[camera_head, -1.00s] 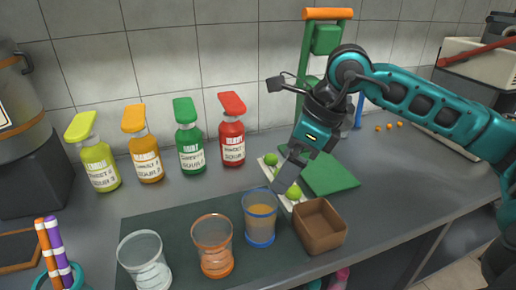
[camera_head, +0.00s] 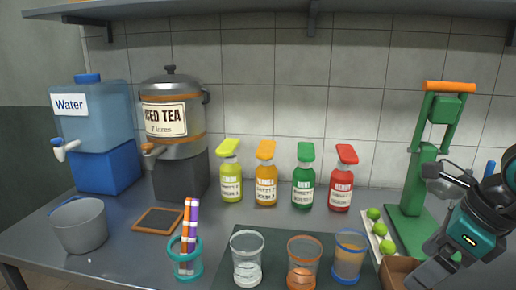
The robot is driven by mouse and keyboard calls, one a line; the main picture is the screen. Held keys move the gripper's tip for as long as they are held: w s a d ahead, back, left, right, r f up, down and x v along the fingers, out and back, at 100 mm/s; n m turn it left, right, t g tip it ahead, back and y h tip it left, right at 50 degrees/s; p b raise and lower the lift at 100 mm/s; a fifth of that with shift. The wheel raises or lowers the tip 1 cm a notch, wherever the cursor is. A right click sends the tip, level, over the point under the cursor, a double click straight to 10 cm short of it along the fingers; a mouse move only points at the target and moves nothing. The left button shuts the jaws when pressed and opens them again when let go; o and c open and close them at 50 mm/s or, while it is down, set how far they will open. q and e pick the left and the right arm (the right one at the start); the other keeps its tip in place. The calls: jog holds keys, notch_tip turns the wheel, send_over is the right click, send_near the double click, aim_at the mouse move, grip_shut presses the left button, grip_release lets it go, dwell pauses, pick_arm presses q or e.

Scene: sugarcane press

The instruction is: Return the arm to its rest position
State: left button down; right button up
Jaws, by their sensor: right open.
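My right arm is at the lower right, with its teal wrist and dark gripper (camera_head: 428,272) pointing down and left. The gripper is open, and no object shows between its fingers. It is in front of the green press (camera_head: 422,190) and overlaps the brown box (camera_head: 396,268) in the picture, hiding part of it. Whether it touches the box I cannot tell. My left gripper is not in view.
Three cups stand on the dark mat (camera_head: 325,250); the blue-rimmed cup (camera_head: 348,255) holds a brownish drink. Limes (camera_head: 374,214) lie on a white tray beside the press. Several syrup bottles, an iced tea urn (camera_head: 172,115) and a water dispenser (camera_head: 92,115) stand behind.

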jog(key=a+m+t+y+p, duration=0.1)
jog(key=a+m+y, duration=0.6)
jog(key=a+y, duration=0.9)
jog(key=w+d+f+m+t+h+p, duration=0.15)
jog(key=f+m+t+h, duration=0.45)
jog(key=m, duration=0.7)
jog(key=w+d+f+m+t+h, duration=0.1)
jog(key=d+f+m+t+h, duration=0.1)
jog(key=f+m+t+h, duration=0.75)
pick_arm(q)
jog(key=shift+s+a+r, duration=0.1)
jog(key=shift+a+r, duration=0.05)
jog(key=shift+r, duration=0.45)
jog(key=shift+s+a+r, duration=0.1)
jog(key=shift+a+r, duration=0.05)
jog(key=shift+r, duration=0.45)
pick_arm(e)
jog(key=s+f+m+g+h, duration=0.2)
jog(key=s+f+m+g, duration=0.7)
jog(key=s+f+m, duration=0.2)
notch_tip(320, 180, down, 2)
jog(key=shift+d+f+m, duration=0.25)
jog(key=shift+m, duration=0.2)
jog(key=shift+w, duration=0.1)
